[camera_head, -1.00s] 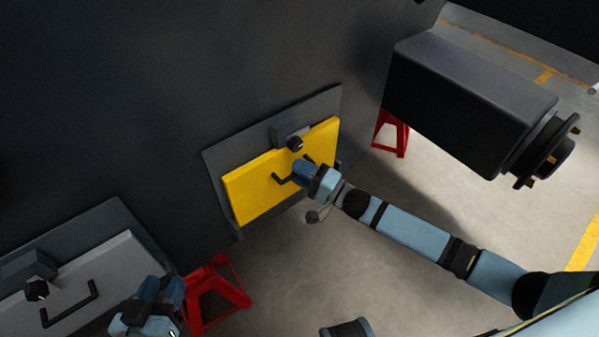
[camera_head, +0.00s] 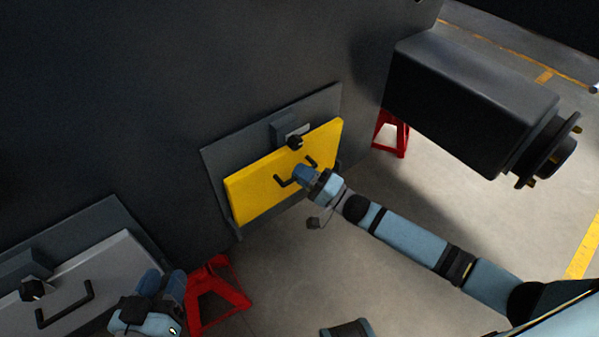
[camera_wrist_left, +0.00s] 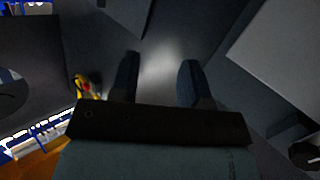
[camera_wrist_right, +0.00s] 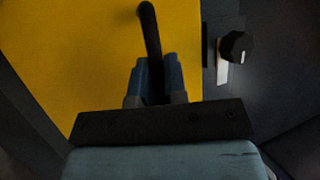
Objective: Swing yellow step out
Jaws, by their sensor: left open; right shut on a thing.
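The yellow step (camera_head: 262,186) is a flat panel on the dark chassis wall, tilted out a little at its top edge from the grey plate behind it. It also fills much of the right wrist view (camera_wrist_right: 75,50). My right gripper (camera_head: 302,176) is shut on the step's black bar handle (camera_wrist_right: 149,30), with the bar between its fingers. A black knob (camera_head: 295,142) sits above the step on a grey block, and it shows right of the step in the right wrist view (camera_wrist_right: 236,47). My left gripper (camera_head: 168,284) is open and empty beside the grey panel at lower left.
A grey panel (camera_head: 95,270) with its own black handle (camera_head: 66,305) and knob (camera_head: 32,289) is at lower left. Red stands (camera_head: 216,294) are on the floor. A dark box-shaped part (camera_head: 465,100) juts out at the right. The floor below the step is clear.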

